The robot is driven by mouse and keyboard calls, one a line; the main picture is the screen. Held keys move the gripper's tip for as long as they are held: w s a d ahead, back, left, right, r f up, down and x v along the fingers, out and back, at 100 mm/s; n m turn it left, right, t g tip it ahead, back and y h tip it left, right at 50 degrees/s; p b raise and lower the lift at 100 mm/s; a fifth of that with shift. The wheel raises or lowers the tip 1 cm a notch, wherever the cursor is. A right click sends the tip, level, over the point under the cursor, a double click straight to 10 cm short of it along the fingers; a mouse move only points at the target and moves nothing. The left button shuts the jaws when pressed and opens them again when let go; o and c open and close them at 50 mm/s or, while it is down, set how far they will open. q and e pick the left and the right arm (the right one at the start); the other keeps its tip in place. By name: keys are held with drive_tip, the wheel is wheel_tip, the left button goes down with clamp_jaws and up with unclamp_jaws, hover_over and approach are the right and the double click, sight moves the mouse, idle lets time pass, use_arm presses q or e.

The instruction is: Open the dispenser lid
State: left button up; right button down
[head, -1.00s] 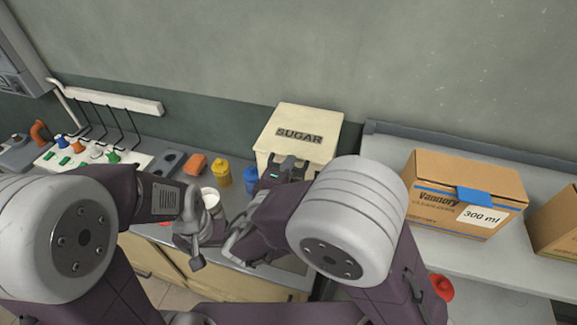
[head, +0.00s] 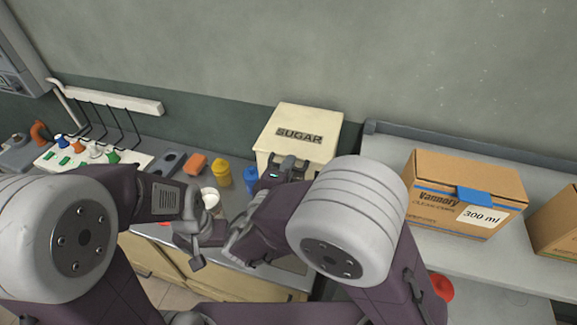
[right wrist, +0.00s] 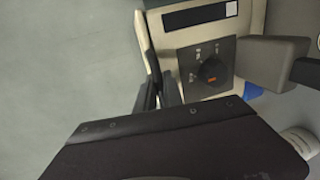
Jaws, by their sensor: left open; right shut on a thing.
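The cream sugar dispenser (head: 288,150) stands against the wall, with its SUGAR-labelled lid (head: 318,122) lying flat on top in the head view. My right gripper (head: 290,166) is at the upper front of the dispenser, shut at the front edge of the lid. In the right wrist view its dark fingers (right wrist: 158,92) close around a cream edge beside the dispenser's front (right wrist: 170,50); the exact contact is partly hidden. My left gripper (head: 205,240) is open and empty over the counter's front, left of the dispenser and apart from it; its fingertips are partly hidden.
Left of the dispenser stand a blue container (head: 250,177), a yellow bottle (head: 222,174), an orange block (head: 194,167) and a white cup (head: 209,195). Cardboard boxes (head: 466,195) stand on the grey table at the right. A control knob (right wrist: 210,71) is on the dispenser's front.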

idle(0.4)
drive_tip(key=w+d+r+g+y+p, duration=0.1)
drive_tip(key=w+r+g+p, duration=0.15)
drive_tip(key=r+p, duration=0.5)
drive_tip(key=w+r+g+y+p, duration=0.1)
drive_tip(key=r+g+p, duration=0.2)
drive_tip(key=r+p, duration=0.5)
drive_tip(key=w+d+r+p, duration=0.4)
drive_tip(key=w+r+p, duration=0.3)
drive_tip(key=w, duration=0.4)
drive_tip(key=shift+w+r+p, duration=0.35)
drive_tip(key=shift+r+p, duration=0.05)
drive_tip(key=shift+p, duration=0.25)
drive_tip(key=c, duration=1.5)
unclamp_jaws()
drive_tip(key=shift+s, duration=0.15)
drive_tip(key=shift+f, duration=0.1)
